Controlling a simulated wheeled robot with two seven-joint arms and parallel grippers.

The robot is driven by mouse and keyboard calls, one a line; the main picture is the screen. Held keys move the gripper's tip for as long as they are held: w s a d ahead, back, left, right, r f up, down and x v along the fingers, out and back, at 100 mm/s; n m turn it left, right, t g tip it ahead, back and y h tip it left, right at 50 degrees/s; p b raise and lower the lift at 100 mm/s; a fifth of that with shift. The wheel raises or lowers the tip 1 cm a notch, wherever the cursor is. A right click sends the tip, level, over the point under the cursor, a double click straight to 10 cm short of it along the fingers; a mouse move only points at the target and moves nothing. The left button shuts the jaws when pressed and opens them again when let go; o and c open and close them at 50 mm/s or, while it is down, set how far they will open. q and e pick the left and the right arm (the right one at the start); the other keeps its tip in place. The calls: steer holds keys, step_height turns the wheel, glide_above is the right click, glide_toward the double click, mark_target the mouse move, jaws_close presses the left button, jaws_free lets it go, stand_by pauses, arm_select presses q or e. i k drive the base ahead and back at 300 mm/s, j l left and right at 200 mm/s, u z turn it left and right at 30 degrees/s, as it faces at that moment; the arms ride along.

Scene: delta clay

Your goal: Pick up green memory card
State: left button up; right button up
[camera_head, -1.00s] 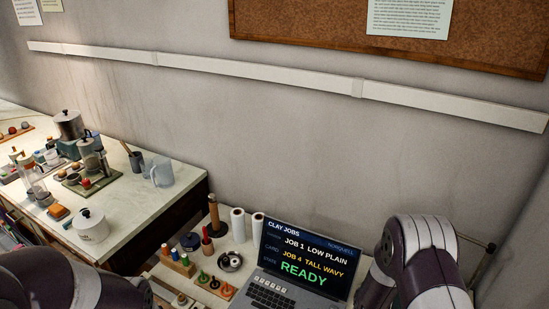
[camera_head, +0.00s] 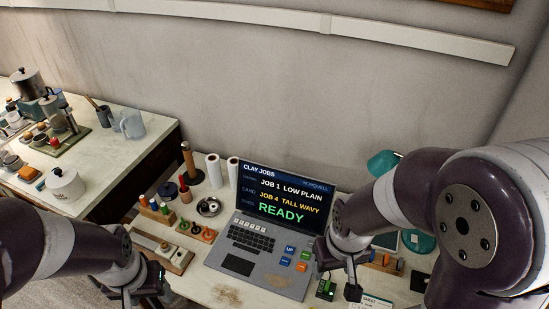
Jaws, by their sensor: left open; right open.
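I cannot make out a green memory card for certain. A small wooden holder (camera_head: 384,262) with small coloured pieces stands to the right of my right gripper, partly hidden by my arm. A small dark device (camera_head: 326,290) with green lights lies beside the laptop's right edge. My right gripper (camera_head: 338,281) is open and empty, above the bench close to that device. My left gripper (camera_head: 148,284) is open at the lower left, beside the bench's left end and away from the holder.
The laptop (camera_head: 238,264) stands open mid-bench, its screen reading READY, with coloured keys (camera_head: 303,254) at right. Paper rolls (camera_head: 213,170), a wooden tool rack (camera_head: 157,208) and a metal bowl (camera_head: 208,207) stand left of it. A teal lamp (camera_head: 383,163) is behind my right arm.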

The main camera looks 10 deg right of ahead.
mark_target(327, 285)
steer(key=z, duration=1.4)
steer(key=j, duration=0.15)
steer(key=k+j+z, duration=0.1)
steer(key=j+z, duration=0.35)
steer(key=k+j+z, duration=0.1)
steer(key=j+z, duration=0.3)
steer(key=k+j+z, duration=0.2)
steer(key=j+z, duration=0.25)
steer(key=l+z, duration=0.1)
steer(key=z, duration=0.7)
